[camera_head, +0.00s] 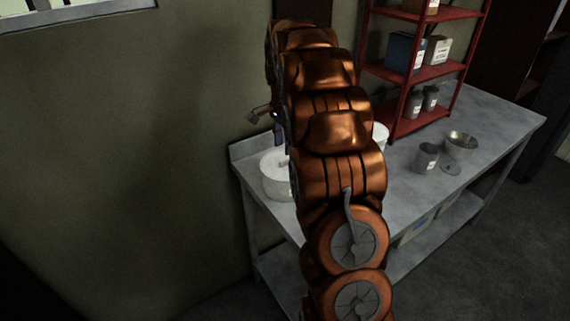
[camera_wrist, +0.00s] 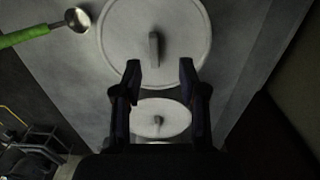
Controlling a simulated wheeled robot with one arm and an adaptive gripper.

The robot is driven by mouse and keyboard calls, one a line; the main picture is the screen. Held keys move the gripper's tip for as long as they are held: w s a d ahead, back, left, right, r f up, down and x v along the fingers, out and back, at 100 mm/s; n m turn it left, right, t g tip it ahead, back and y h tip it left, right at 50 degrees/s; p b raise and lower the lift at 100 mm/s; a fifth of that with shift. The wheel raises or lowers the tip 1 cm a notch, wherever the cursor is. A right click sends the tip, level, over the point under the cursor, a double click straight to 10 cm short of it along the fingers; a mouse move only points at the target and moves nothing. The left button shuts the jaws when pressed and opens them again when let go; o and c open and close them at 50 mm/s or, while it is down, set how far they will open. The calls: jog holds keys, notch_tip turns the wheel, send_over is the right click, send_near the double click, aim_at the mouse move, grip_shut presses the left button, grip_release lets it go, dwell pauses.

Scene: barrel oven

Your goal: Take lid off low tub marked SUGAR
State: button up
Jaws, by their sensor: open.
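In the wrist view a large round pale lid (camera_wrist: 125,32) with a grey upright bar handle (camera_wrist: 154,48) lies beyond my fingertips. A second, smaller-looking white lid (camera_wrist: 145,118) with a small dark handle shows between my fingers, closer to my palm. My gripper (camera_wrist: 160,70) is open and empty, above the lids; its fingertips overlap the near edge of the large lid in the picture. In the head view a white tub (camera_head: 276,178) stands at the table's left end, and part of another white vessel (camera_head: 381,136) shows behind my arm. No SUGAR marking is readable.
A ladle (camera_wrist: 77,20) with a green handle lies left of the large lid. A wall is close behind the table.

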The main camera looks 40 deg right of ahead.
aim_at(284, 159)
jog(key=shift+s+a+f+p, duration=0.1)
jog(key=shift+s+f+p, duration=0.2)
jog(key=shift+f+p, duration=0.45)
jog(key=shift+f, duration=1.65)
grip_shut()
